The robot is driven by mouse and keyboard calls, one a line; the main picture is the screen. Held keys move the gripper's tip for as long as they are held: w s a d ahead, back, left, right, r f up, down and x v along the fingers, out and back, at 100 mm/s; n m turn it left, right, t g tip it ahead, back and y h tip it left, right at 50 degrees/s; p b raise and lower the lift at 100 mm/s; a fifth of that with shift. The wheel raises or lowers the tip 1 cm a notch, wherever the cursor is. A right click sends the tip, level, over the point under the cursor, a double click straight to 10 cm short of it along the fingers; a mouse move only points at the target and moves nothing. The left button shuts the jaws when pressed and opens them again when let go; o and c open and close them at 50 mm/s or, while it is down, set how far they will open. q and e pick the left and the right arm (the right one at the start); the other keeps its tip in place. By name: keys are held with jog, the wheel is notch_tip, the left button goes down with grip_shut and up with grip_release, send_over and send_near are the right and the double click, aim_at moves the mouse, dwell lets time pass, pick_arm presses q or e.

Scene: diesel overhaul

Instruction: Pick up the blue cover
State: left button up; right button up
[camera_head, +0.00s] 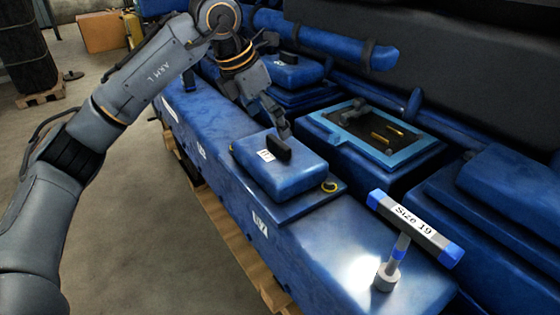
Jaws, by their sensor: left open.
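A blue cover (283,178) with a black handle on top and a small white label sits on the blue engine block (345,245) in the middle of the head view. My left gripper (280,122) is open and empty. It points down close to the far side of the black handle, and one finger overlaps the cover's far edge in the picture. I cannot tell whether it touches the handle. Another similar blue cover (294,73) with a black handle lies farther back. My right gripper is not in view.
A T-handled tool (416,228) labelled "Size 19" stands upright on the block at the front right. An open compartment (318,119) with internal parts lies to the right of the cover. Blue pipes run behind.

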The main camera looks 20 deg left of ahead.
aim_at(278, 141)
pick_arm(q)
jog(key=p+x, duration=0.2)
jog(key=shift+s+d+f, duration=0.1)
jog(key=shift+d+f, duration=0.05)
jog(key=shift+f, duration=0.25)
jog(key=shift+p+x, duration=0.35)
jog(key=shift+x, duration=0.8)
jog(key=shift+r, duration=0.1)
jog(key=c, duration=1.5)
jog(key=shift+r, duration=0.1)
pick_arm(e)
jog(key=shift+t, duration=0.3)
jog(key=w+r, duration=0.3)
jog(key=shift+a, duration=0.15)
